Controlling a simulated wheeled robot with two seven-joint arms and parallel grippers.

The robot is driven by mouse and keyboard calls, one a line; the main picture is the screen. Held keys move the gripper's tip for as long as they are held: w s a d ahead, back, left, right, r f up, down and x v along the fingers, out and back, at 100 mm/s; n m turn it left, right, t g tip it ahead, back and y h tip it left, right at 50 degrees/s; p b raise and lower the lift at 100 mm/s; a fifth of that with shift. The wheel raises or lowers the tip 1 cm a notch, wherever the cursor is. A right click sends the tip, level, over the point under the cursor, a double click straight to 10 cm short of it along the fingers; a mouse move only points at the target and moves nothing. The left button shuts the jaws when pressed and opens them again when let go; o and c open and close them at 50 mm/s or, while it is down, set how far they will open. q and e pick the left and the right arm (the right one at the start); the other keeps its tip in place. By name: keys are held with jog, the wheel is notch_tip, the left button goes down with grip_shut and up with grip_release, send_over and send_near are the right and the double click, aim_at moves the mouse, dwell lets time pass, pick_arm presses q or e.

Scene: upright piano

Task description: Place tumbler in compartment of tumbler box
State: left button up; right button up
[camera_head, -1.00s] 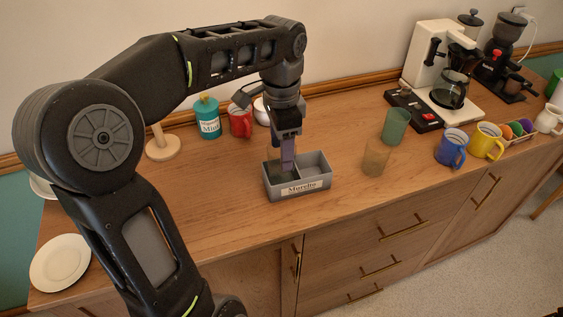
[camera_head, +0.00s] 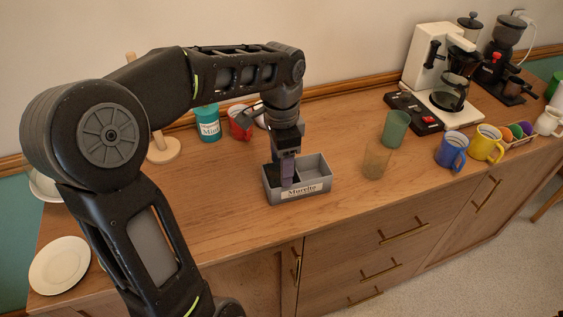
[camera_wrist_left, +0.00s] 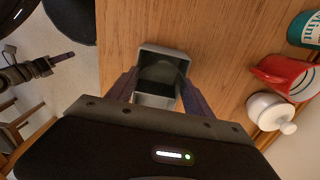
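The grey tumbler box (camera_head: 314,185) labelled "Murelte" stands on the counter with two compartments; it also shows in the left wrist view (camera_wrist_left: 172,50). Its right compartment looks empty. My left gripper (camera_head: 287,182) points down into the left compartment. In the left wrist view its fingers (camera_wrist_left: 160,84) stand apart, seemingly shut on a dark, see-through tumbler (camera_wrist_left: 160,72) at that compartment. The tumbler's edges and base are hard to make out. A green tumbler (camera_head: 396,129) and an amber tumbler (camera_head: 376,161) stand right of the box.
Behind are a teal Mint tin (camera_head: 207,123), a red mug (camera_head: 239,123) and a wooden stand (camera_head: 163,150). Blue (camera_head: 451,149) and yellow (camera_head: 486,143) mugs and a coffee machine (camera_head: 428,62) are at right. The counter in front of the box is clear.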

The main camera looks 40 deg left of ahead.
pick_arm(q)
jog(key=o, duration=0.4)
jog(key=shift+r, duration=0.1)
jog(key=shift+r, duration=0.2)
jog(key=shift+r+p, duration=2.75)
jog(key=shift+r, duration=3.15)
